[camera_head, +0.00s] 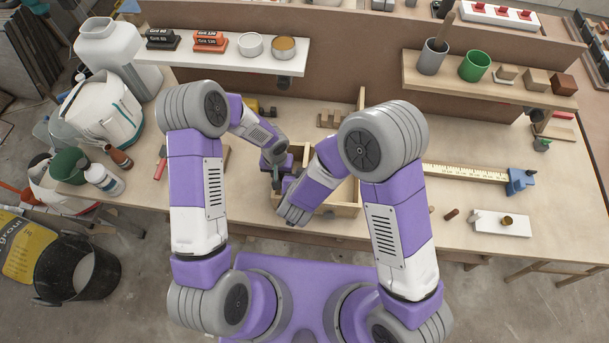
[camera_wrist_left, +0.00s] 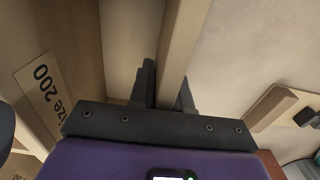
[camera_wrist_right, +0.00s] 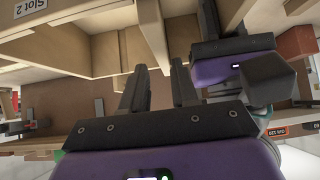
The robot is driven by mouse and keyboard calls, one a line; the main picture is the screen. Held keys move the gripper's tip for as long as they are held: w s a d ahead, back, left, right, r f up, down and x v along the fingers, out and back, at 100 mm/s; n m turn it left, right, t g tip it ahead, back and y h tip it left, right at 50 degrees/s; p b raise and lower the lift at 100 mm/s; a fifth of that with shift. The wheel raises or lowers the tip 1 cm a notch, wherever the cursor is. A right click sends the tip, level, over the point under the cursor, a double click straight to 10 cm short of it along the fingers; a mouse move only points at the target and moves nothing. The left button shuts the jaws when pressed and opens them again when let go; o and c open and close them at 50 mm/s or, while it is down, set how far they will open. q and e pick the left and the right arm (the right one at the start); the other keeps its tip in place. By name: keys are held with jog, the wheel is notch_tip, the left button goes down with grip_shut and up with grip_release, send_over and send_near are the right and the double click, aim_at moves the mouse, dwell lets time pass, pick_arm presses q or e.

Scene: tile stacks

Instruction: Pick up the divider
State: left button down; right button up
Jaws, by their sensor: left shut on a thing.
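My left gripper (camera_head: 279,175) is at the left end of an open wooden box (camera_head: 345,211). In the left wrist view its fingers (camera_wrist_left: 164,95) are shut on the edge of a thin, pale wooden panel (camera_wrist_left: 184,40), which looks like the divider. I cannot tell whether the panel is clear of the box. My right gripper (camera_head: 292,215) is low over the box's front side, its tips mostly hidden in the head view. In the right wrist view its fingers (camera_wrist_right: 160,88) are apart with nothing seen gripped, and an inner partition (camera_wrist_right: 152,35) shows beyond them.
The left gripper is close beside the right one. A notched wooden block (camera_head: 328,120) and an upright board (camera_head: 360,103) stand behind the box. A ruler (camera_head: 465,172) and a white block (camera_head: 500,223) lie to the right.

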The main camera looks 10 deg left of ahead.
jog(key=shift+a+x, duration=0.2)
jog(key=shift+x, duration=2.8)
jog(key=shift+r, duration=0.1)
grip_shut()
jog(key=shift+w, duration=0.1)
